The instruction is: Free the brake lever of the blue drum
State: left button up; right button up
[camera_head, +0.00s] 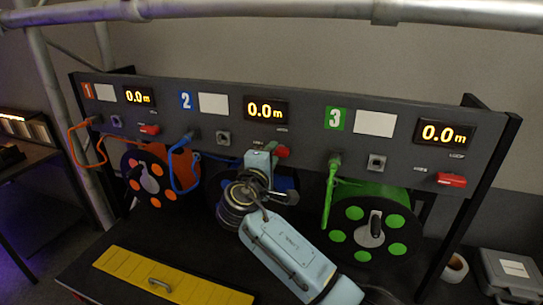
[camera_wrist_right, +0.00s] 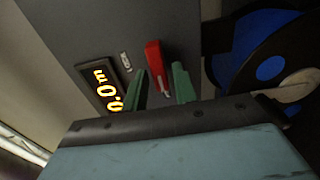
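The blue drum (camera_head: 287,184) hangs under panel section 2, mostly hidden behind my right arm in the head view. Its blue face with a black flange shows at the right of the right wrist view (camera_wrist_right: 268,68). Its red brake lever (camera_head: 283,152) sits on the panel's lower edge, just right of my right gripper's housing. In the right wrist view the red lever (camera_wrist_right: 154,56) appears between the two green fingertips of my right gripper (camera_wrist_right: 160,70). The fingers are apart; I cannot tell whether either touches the lever. My left gripper is not in view.
The grey panel (camera_head: 306,123) carries three lit readouts, each showing 0.0 m. Red levers for orange (camera_head: 149,129) and green (camera_head: 451,180) sit on either side. The orange drum (camera_head: 148,177) and green drum (camera_head: 373,228) flank the blue one. A yellow plate (camera_head: 122,264) lies in front.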

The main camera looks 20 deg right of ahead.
jog(key=shift+o, duration=0.8)
jog(key=b+v, duration=0.3)
jog(key=v, duration=1)
jog(key=shift+s+a, duration=0.15)
